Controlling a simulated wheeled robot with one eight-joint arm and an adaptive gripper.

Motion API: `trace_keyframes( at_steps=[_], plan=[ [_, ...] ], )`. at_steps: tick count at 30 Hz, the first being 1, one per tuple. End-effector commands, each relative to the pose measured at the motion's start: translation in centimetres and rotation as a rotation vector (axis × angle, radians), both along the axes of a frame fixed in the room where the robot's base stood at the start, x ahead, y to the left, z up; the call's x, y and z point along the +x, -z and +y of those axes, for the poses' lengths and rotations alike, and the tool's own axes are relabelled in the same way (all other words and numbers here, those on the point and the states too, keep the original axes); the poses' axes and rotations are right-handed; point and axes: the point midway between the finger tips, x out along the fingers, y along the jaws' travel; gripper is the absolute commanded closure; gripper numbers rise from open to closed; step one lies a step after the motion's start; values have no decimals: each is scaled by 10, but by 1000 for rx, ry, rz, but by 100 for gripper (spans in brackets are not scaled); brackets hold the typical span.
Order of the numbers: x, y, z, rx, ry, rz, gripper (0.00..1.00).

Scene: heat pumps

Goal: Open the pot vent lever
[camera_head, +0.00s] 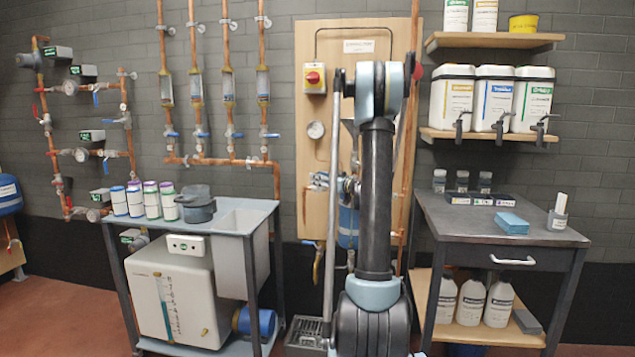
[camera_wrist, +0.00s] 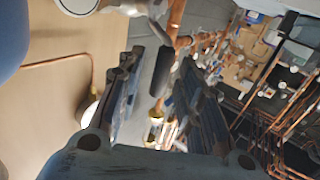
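The wooden panel (camera_head: 312,160) carries a blue pot (camera_head: 348,228), mostly hidden behind my arm in the head view. I cannot make out its vent lever there. In the wrist view, my gripper (camera_wrist: 160,68) has its two dark fingers spread apart. A dark, elongated handle (camera_wrist: 160,80) shows in the gap between them, near a copper pipe (camera_wrist: 175,22). It looks like a lever grip, but I cannot tell which valve it belongs to. No finger visibly touches it.
The panel has a red knob (camera_head: 314,77) and a round gauge (camera_head: 316,130). A copper pipe (camera_head: 409,150) runs up its right side. A sink bench (camera_head: 245,220) stands left and a dark worktable (camera_head: 470,222) right. Floor is clear at the left front.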

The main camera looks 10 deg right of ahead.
Motion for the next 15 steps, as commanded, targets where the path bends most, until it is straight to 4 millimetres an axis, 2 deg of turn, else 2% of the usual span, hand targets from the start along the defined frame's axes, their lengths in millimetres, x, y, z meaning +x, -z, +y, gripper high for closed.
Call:
trace_keyframes(
  at_steps=[6,14,15],
  plan=[
    [11,0,9,0,0,0,66],
    [12,0,9,0,0,0,66],
    [12,0,9,0,0,0,69]
  ],
)
